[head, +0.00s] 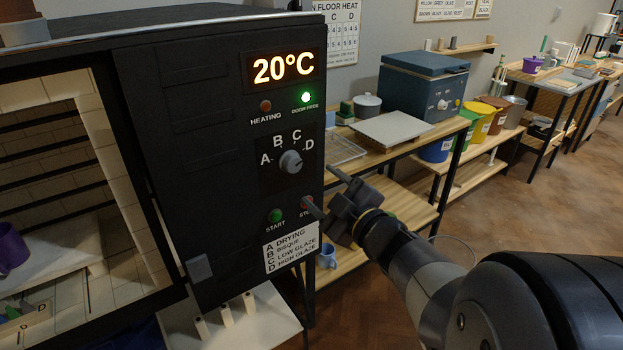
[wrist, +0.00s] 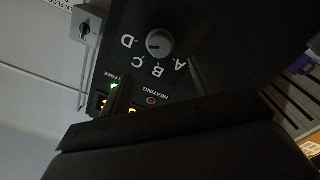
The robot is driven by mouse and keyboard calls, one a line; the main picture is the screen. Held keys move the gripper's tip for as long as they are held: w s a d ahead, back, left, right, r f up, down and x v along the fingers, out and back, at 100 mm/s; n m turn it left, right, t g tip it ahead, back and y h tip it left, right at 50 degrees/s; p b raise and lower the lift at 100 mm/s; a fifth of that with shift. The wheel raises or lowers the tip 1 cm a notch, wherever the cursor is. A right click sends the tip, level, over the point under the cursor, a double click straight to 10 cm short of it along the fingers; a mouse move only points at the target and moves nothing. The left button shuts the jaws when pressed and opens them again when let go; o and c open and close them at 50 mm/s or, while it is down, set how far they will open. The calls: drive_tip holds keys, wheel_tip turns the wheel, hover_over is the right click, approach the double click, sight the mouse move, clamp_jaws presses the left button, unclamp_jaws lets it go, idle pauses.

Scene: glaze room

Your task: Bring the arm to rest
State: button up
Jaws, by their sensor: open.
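My gripper (head: 321,187) is open and empty, held out in front of the black kiln control panel (head: 215,130). Its fingers are near the panel's right edge, and one partly covers the red stop button (head: 307,202) and its label. I cannot tell whether that finger touches the panel. In the wrist view the open fingers (wrist: 160,87) show against the panel, below the grey dial (wrist: 159,43). The dial's mark seems to face the D side. The display (head: 283,68) reads 20°C and the green lamp (head: 306,97) is lit.
The kiln chamber (head: 60,130) stands open at left, with a purple mug (head: 12,250) inside. Brown floor (head: 540,205) is clear at right.

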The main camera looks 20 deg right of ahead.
sight(295, 166)
drive_tip(key=shift+s+d, duration=0.15)
drive_tip(key=shift+s, duration=0.35)
drive_tip(key=shift+w, duration=0.1)
drive_tip(key=x, duration=1)
drive_tip(key=shift+w+f, duration=0.1)
drive_tip(key=shift+w, duration=0.3)
drive_tip(key=shift+s, duration=0.1)
